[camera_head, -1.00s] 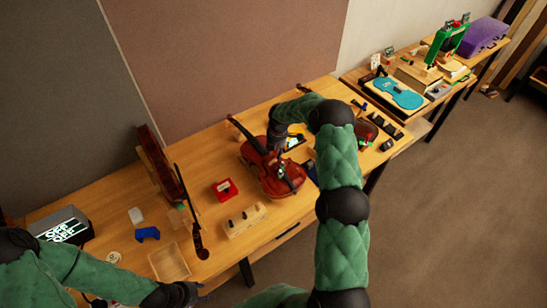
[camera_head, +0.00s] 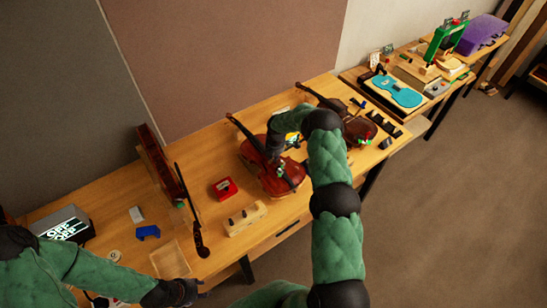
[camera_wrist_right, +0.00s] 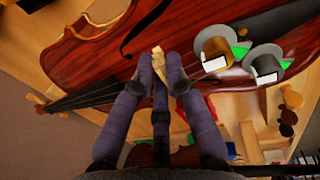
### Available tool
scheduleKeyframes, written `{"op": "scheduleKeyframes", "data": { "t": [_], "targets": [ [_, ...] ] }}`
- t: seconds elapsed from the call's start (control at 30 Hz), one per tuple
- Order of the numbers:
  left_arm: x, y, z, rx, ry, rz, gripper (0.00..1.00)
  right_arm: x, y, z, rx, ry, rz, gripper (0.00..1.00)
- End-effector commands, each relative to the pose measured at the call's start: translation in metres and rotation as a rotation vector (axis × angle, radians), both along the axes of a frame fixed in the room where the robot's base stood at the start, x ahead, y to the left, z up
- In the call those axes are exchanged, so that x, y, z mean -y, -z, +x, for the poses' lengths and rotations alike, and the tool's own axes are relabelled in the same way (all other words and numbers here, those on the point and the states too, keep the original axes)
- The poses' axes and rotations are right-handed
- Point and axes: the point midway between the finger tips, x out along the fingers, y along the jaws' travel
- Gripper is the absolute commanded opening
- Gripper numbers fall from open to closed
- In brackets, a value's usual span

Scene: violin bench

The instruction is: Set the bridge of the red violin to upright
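The red violin (camera_head: 284,186) lies on its back on the bench in the head view. Its glossy red-brown body also fills the upper part of the right wrist view (camera_wrist_right: 95,58). My right gripper (camera_wrist_right: 166,58) is over the violin's top, its fingertips close together around a small pale tan piece, the bridge (camera_wrist_right: 180,80). The fingers partly hide the bridge, so I cannot tell its exact tilt. Dark strings run from the left towards the fingertips. My left gripper (camera_head: 188,292) is low near the bench's front edge, away from the violin; its fingers are too small to read.
Two round clamps with green parts (camera_wrist_right: 215,52) stand at the violin's edge. A second violin (camera_head: 358,130) lies to the right. A red box (camera_head: 225,188), a pale block with knobs (camera_head: 245,218) and an empty wooden tray (camera_head: 168,262) lie to the left.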

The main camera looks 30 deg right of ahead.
Motion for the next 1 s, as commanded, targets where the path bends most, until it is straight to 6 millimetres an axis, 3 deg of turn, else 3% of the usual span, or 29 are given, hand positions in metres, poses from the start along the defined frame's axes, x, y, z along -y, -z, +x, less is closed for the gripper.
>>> {"op": "scheduleKeyframes", "data": {
  "t": [0.23, 0.6, 0.97, 1.0],
  "targets": [
    [0.000, 0.004, 0.000, 0.000, 0.000, 0.000, 0.40, 0.000, 0.002, 0.001, -0.008, -0.001, -0.001, 0.00],
    [0.000, 0.033, 0.000, 0.000, 0.000, 0.000, 0.40, 0.000, 0.004, 0.004, -0.111, -0.002, -0.010, 0.00],
    [0.000, 0.033, 0.000, 0.000, 0.000, 0.000, 0.40, -0.001, 0.001, 0.004, -0.122, 0.000, -0.009, 0.00],
    [0.000, 0.033, 0.000, 0.000, 0.000, 0.000, 0.40, -0.001, 0.001, 0.004, -0.122, 0.000, -0.009, 0.23]
  ]
}}
